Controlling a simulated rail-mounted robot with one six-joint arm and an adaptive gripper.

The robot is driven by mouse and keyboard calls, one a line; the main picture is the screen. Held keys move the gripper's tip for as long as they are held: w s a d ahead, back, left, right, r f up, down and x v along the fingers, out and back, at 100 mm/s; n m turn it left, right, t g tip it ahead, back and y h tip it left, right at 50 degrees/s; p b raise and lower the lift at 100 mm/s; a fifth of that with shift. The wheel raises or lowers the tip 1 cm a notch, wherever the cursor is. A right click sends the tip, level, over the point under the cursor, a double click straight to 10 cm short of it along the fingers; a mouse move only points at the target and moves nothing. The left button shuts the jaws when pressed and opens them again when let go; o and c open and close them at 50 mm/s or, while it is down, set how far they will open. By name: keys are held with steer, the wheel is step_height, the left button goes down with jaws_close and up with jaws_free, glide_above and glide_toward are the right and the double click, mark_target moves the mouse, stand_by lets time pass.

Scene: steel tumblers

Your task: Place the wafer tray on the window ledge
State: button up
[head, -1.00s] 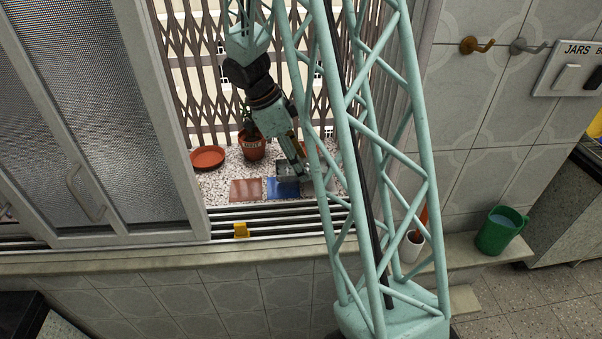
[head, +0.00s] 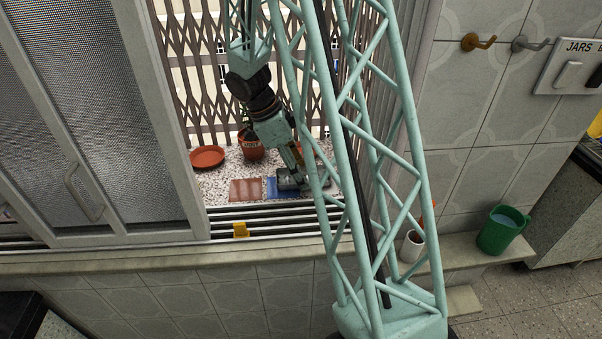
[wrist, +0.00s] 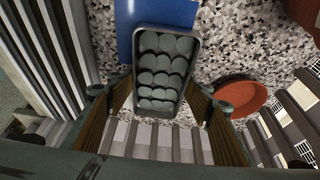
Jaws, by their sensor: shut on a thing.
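The wafer tray is a dark grey, round-cornered tray filled with rows of grey discs; its rim (wrist: 194,52) shows in the wrist view. My gripper (wrist: 160,97) is shut on the tray, one finger along each long side. In the head view the tray (head: 288,182) is small and partly behind my gripper (head: 301,173) and the mint lattice. It is over the speckled ledge (head: 222,178) behind the sliding window, at the right edge of a blue tile (head: 272,190). I cannot tell whether it touches the ledge.
A red-brown tile (head: 245,190) lies left of the blue one. An orange saucer (head: 207,157) and a potted plant (head: 250,148) stand behind. A folding grille (head: 205,75) closes the back.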

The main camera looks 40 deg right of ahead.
steer(key=shift+f, duration=0.15)
steer(key=o, duration=0.9)
steer(key=shift+o, duration=0.2)
steer(key=p+v, duration=0.2)
steer(key=v, duration=1)
steer(key=shift+r, duration=0.25)
